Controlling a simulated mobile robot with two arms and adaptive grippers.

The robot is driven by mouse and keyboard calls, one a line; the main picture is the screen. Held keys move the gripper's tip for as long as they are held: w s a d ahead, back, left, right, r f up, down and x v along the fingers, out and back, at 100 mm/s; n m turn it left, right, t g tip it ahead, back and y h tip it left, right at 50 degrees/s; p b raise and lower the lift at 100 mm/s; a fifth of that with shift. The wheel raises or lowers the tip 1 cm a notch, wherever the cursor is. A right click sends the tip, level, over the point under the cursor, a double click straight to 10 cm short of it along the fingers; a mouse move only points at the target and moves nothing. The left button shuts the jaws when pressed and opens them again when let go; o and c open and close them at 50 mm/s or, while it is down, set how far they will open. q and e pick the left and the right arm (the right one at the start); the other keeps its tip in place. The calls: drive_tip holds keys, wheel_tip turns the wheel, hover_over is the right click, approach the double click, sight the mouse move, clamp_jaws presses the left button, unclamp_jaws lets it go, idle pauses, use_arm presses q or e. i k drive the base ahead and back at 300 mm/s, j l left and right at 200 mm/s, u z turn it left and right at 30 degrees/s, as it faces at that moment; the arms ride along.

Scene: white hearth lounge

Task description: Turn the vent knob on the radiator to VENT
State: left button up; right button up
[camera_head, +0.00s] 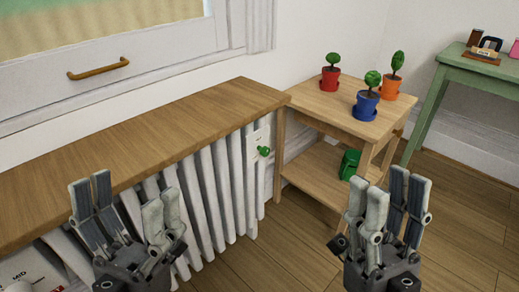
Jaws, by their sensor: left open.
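The white radiator (222,185) stands under a wooden shelf top (150,135) along the wall. A green knob (264,152) sticks out from a pale plate (257,137) at the radiator's right end; the plate's markings are too small to read. My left gripper (127,200) is open and empty in front of the radiator, left of and nearer than the knob. My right gripper (388,200) is raised in front of the wooden side table, right of the knob, with its fingers apart and nothing between them. Neither gripper touches the knob.
A wooden side table (318,103) right of the radiator holds small potted plants in red, blue (367,103) and orange pots. A green object (349,163) sits on its lower shelf. A white panel marked "MID" (25,272) is at lower left. A green table (470,72) stands far right.

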sight(265, 151)
drive_tip(key=l+u, duration=0.25)
drive_tip(key=u, duration=0.2)
drive_tip(key=l+u, duration=0.3)
drive_tip(key=u, duration=0.15)
drive_tip(key=l+u, duration=0.25)
drive_tip(key=u, duration=0.2)
drive_tip(key=i, duration=0.05)
